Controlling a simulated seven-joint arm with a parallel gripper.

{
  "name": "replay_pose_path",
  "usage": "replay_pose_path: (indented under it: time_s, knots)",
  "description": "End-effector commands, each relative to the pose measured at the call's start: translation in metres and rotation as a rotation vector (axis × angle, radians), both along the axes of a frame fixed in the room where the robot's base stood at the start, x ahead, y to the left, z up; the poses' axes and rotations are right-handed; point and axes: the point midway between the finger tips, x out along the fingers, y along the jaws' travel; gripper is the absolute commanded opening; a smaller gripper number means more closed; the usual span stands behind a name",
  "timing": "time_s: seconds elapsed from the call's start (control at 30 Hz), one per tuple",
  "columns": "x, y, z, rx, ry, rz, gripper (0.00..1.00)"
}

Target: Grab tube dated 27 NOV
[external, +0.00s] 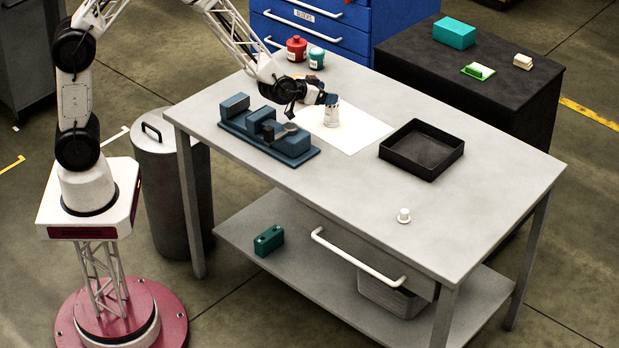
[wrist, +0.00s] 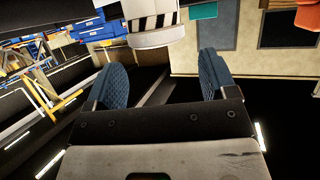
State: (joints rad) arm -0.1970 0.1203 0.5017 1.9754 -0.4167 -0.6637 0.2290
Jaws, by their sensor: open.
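In the external view, a small whitish cylinder with dark marks (external: 332,116) stands upright on a white sheet (external: 366,131) on the workbench. It may be a tube; no date such as 27 NOV is readable. My gripper (external: 329,99) is right at its upper end, and I cannot tell whether they touch. In the wrist view, the two blue fingers of my gripper (wrist: 163,68) are spread apart with nothing between them. A white object with black slanted stripes (wrist: 152,24) shows beyond the fingertips, cut off by the top edge.
A blue vise (external: 268,133) stands left of the sheet. A black tray (external: 421,150) lies to its right. A small white knobbed piece (external: 404,216) sits near the front. Red (external: 297,48) and teal (external: 316,58) jars stand at the back. The bench's right end is clear.

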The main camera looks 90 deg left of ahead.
Motion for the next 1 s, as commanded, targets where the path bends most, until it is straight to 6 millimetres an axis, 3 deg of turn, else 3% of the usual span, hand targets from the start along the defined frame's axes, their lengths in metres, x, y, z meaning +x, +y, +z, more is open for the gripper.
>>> replay_pose_path:
  time_s: [0.37,0.63,1.0]
  knots:
    - [0.001,0.000,-0.037,-0.001,0.003,0.000,0.78]
    - [0.020,0.010,-0.043,-0.001,0.000,0.000,0.78]
    - [0.025,0.012,-0.045,-0.002,0.000,-0.001,0.78]
